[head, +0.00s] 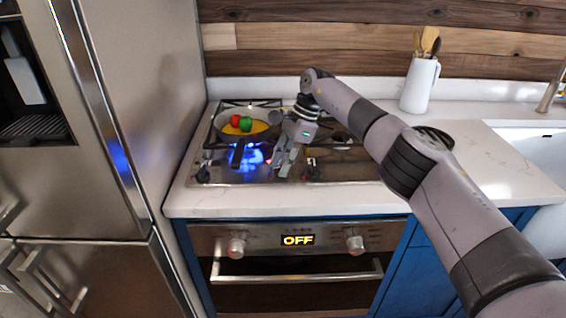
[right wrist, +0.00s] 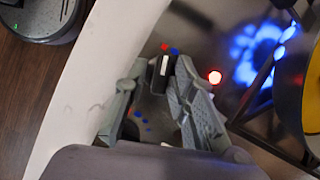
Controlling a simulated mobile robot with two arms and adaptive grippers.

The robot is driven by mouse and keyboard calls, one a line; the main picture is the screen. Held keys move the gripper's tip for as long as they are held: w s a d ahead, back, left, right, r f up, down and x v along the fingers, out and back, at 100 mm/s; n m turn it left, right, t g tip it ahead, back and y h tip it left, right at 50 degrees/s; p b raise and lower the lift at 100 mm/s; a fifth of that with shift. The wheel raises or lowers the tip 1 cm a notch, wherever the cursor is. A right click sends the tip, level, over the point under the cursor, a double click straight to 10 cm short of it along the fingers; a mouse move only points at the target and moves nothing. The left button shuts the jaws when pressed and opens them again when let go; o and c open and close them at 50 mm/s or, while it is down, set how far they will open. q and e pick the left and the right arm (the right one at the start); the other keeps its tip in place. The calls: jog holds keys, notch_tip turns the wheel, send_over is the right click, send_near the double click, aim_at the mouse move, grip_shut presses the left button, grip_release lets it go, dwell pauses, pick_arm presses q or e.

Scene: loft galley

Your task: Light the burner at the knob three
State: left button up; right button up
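My right gripper (head: 287,165) reaches down to the front edge of the steel hob (head: 345,172). In the right wrist view its two fingers (right wrist: 163,72) are closed in on both sides of a dark knob (right wrist: 163,66) with a white mark. The fingers hide this knob in the head view, and I cannot read its number. A red light (right wrist: 215,77) glows beside the gripped knob. My left gripper is out of view.
The oven display (head: 297,240) reads OFF. A white utensil jug (head: 420,84) stands at the back right. A steel fridge (head: 130,100) borders the left.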

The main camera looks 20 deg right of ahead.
jog(key=shift+o, duration=0.5)
jog(key=shift+w+f, duration=0.1)
jog(key=shift+w, duration=0.05)
jog(key=shift+r, duration=0.25)
jog(key=v, duration=0.7)
jog(key=shift+d, duration=0.1)
